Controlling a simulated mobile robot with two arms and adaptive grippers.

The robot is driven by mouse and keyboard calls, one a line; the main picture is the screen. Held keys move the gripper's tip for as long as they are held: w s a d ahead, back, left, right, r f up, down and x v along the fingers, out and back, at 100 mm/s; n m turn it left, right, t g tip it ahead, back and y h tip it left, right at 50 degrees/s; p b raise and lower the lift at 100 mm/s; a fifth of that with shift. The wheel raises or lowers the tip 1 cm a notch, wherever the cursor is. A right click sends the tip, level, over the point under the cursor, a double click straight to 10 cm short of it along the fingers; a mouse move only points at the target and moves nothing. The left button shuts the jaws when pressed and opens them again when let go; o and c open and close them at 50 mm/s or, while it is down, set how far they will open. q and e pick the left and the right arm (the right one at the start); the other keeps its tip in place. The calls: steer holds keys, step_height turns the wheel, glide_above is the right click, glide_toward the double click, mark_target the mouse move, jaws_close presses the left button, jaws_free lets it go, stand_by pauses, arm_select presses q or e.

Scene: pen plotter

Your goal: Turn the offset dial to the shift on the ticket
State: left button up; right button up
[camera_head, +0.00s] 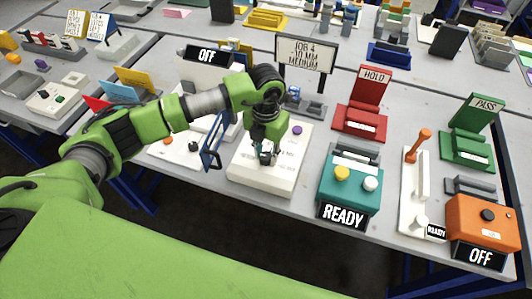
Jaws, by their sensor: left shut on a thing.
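A white ticket sign (305,54) stands at the back; it seems to read JOB 4, 30 MM, MEDIUM, and I cannot make out any sign before the 30. A white box with a sloped top (255,180) sits near the table's front edge, with small printing and a purple knob (297,130) at its upper right. My left gripper (265,157) points down onto this box and is shut on what seems to be the offset dial. The dial is hidden behind the fingers, so its setting cannot be read. My right gripper is not in view.
A blue-framed panel (213,142) stands just left of the box. A teal READY unit (350,182) is close on its right. Beyond are a red HOLD stand (369,97), a white lever unit (421,185), a green PASS stand (472,128) and an orange OFF unit (484,221).

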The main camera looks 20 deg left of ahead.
mark_target(266, 156)
arm_select(q)
steer(key=o, duration=1.1)
step_height(266, 156, up, 12)
steer(key=shift+r, duration=0.1)
